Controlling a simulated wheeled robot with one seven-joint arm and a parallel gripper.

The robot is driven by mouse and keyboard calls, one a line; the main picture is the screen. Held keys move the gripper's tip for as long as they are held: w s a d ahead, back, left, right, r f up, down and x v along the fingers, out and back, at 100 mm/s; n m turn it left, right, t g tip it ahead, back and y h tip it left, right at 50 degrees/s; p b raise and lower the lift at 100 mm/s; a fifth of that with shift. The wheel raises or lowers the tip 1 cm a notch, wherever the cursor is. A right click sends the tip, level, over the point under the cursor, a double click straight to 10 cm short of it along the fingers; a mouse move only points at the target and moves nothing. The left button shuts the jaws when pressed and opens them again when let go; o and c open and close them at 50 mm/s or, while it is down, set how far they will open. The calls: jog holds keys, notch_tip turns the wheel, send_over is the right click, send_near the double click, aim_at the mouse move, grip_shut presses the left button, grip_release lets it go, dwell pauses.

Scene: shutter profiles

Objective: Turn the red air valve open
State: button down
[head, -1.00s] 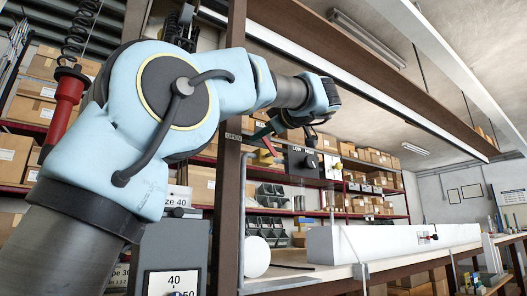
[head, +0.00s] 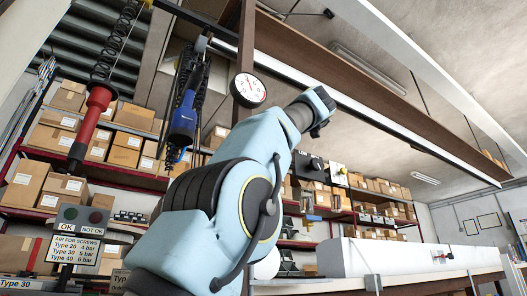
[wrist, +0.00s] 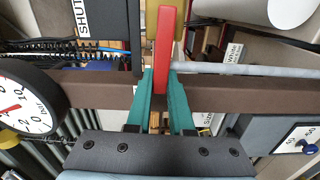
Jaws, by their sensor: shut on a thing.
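The red valve handle (wrist: 164,45) is a flat red bar that stands upright in the wrist view, crosswise to the brown post. A yellow part (wrist: 180,25) shows behind it. My gripper (wrist: 162,85) has teal fingers, one on each side of the handle's near end, shut on it. A dark plate marked SHUT (wrist: 85,25) is left of the handle. In the head view my arm hides the valve, and my fingers cannot be made out.
A round pressure gauge (head: 248,90) is on the brown post, and also shows in the wrist view (wrist: 22,108). Blue (head: 183,118) and red (head: 92,118) hanging tools are left of the arm. A panel with knobs (head: 308,165) is to the right. Boxed shelves stand behind.

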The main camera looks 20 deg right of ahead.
jog(key=shift+f+n, duration=0.25)
jog(key=shift+n, duration=0.15)
jog(key=c, duration=0.8)
grip_release()
jog(key=shift+s, duration=0.1)
jog(key=s+d+b, duration=0.1)
jog(key=s+d, duration=0.1)
jog(key=s, duration=0.8)
jog(key=shift+s, duration=0.2)
